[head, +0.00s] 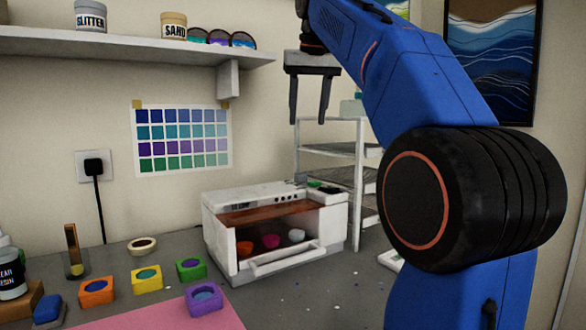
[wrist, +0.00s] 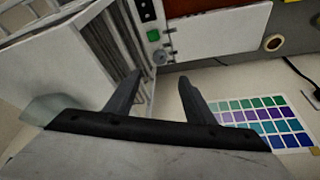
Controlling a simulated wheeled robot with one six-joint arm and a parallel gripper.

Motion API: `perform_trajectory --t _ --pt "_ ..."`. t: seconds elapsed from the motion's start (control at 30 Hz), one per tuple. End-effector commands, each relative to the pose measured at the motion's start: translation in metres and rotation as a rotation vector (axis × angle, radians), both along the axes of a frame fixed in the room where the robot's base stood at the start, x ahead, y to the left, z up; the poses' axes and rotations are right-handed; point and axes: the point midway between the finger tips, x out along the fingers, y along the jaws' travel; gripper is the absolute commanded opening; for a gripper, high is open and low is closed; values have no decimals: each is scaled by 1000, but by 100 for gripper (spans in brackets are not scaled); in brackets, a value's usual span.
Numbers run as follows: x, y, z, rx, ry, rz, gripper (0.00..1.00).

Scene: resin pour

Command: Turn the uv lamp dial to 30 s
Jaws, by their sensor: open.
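The UV lamp (head: 222,232) is a white box on the bench with an open front and a brown translucent shield. Small controls run along its top, and a small grey knob (head: 300,178), which looks like the dial, stands at the back right. In the wrist view, the grey dial (wrist: 159,57) is beside a green square (wrist: 153,35) on the white lamp top. Its pointer and markings are too small to read. My gripper (head: 308,118) is open and empty, fingers down, above the lamp and apart from it. Both fingers also show in the wrist view (wrist: 160,77).
A white shelf rack (head: 328,123) stands close behind the lamp at right. Several cups sit inside the lamp. Orange, yellow, green and purple moulds (head: 204,300) stand on the bench at left and front. A wall shelf (head: 130,45) with jars is at upper left.

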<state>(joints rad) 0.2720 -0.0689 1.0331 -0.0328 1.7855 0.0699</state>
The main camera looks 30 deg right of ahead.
Motion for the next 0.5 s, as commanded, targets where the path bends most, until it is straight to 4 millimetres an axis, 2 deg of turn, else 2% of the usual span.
perform_trajectory --t 0.17,0.27,0.5 --pt "3 -3 -4 0 2 -4 49" --pt "7 -4 -15 0 2 -4 49" --pt "22 -10 -54 1 3 -3 49"
